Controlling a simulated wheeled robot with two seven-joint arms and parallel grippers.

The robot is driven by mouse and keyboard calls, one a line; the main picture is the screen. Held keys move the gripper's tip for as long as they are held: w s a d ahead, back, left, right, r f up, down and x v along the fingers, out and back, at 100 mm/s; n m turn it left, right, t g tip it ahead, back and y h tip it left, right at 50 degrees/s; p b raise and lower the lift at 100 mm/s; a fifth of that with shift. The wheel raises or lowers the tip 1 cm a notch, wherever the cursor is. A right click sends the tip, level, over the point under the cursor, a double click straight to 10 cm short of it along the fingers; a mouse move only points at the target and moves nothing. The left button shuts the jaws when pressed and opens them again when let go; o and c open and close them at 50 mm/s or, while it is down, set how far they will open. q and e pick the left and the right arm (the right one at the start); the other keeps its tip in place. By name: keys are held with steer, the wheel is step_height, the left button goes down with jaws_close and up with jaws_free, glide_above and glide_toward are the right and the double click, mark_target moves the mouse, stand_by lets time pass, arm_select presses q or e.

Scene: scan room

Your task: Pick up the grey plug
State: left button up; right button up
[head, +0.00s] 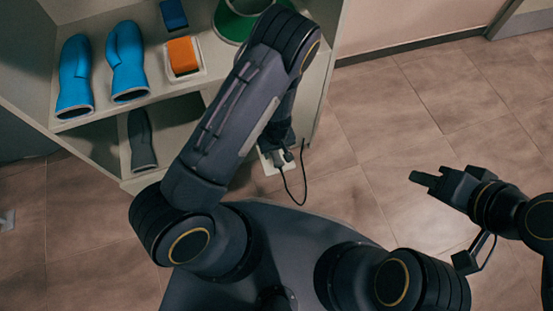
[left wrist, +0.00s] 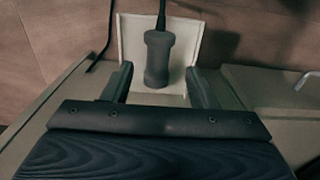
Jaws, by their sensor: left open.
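The grey plug (left wrist: 158,58) is a dark, waisted cylinder with a black cable leaving its far end. In the left wrist view it lies on a pale holder (left wrist: 187,38), between the two fingers of my left gripper (left wrist: 160,78). The fingers are open, with a gap on each side of the plug. In the head view my left gripper (head: 279,148) is low beside the shelf's right side, mostly hidden by my arm, and the plug is hard to make out. My right gripper (head: 432,181) is over the floor at the right, apart from everything; its jaw gap is unclear.
A pale shelf unit (head: 120,178) stands at the left, with blue boot-like items (head: 127,62), an orange block (head: 182,55) in a white tray, a green round item (head: 232,22) and a dark grey item (head: 141,140). A black cable (head: 303,180) hangs near my left gripper. Tiled floor (head: 400,120) is clear at right.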

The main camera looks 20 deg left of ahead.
mark_target(276, 156)
arm_select(q)
steer(key=f+b, duration=0.3)
steer(key=f, duration=0.2)
steer(key=shift+w+f, duration=0.15)
steer(key=shift+w, duration=0.05)
steer(key=shift+c, duration=0.4)
jaws_close()
